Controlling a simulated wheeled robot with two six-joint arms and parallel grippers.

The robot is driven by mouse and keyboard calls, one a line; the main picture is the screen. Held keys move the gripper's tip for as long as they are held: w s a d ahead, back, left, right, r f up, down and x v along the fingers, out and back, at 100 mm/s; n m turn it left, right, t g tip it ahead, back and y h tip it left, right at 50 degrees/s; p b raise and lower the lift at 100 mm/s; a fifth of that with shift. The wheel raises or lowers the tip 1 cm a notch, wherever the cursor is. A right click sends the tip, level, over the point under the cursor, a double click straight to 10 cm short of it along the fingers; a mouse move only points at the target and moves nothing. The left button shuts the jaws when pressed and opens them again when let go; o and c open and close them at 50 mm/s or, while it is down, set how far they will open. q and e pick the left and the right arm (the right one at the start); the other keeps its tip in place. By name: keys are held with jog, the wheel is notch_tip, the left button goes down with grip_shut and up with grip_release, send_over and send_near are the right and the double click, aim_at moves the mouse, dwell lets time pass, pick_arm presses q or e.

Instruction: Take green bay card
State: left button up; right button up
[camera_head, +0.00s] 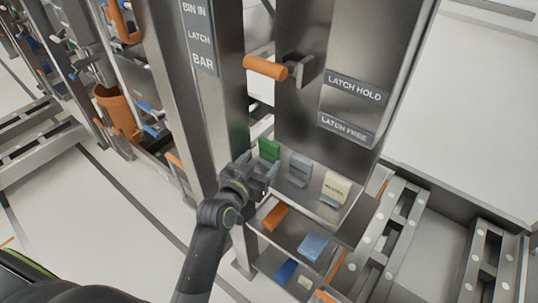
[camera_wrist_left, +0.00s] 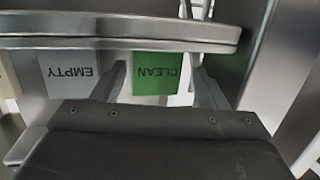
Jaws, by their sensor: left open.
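The green card (camera_head: 269,150) stands at the left end of a row of cards in a metal bay. In the left wrist view the green card (camera_wrist_left: 157,76) reads CLEAN upside down and shows between the two fingers. My left gripper (camera_head: 262,168) is open, just in front of and below the green card. In the wrist view its fingers (camera_wrist_left: 158,70) lie to either side of the card, and I cannot tell whether they touch it. A metal bar covers the card's far part there. My right gripper is not in view.
A grey card (camera_head: 300,167), marked EMPTY in the wrist view (camera_wrist_left: 75,72), stands beside the green one. A cream card (camera_head: 335,188) is further right. Lower shelves hold an orange block (camera_head: 274,217) and a light blue block (camera_head: 312,246). An orange handle (camera_head: 265,68) sticks out above.

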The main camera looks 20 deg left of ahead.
aim_at(268, 155)
pick_arm(q)
jog(key=shift+f+x, duration=0.2)
jog(key=shift+x, duration=2.3)
jog(key=shift+s+d, duration=0.1)
jog(key=c, duration=0.8)
jog(key=shift+o, duration=0.2)
jog(key=shift+r, duration=0.2)
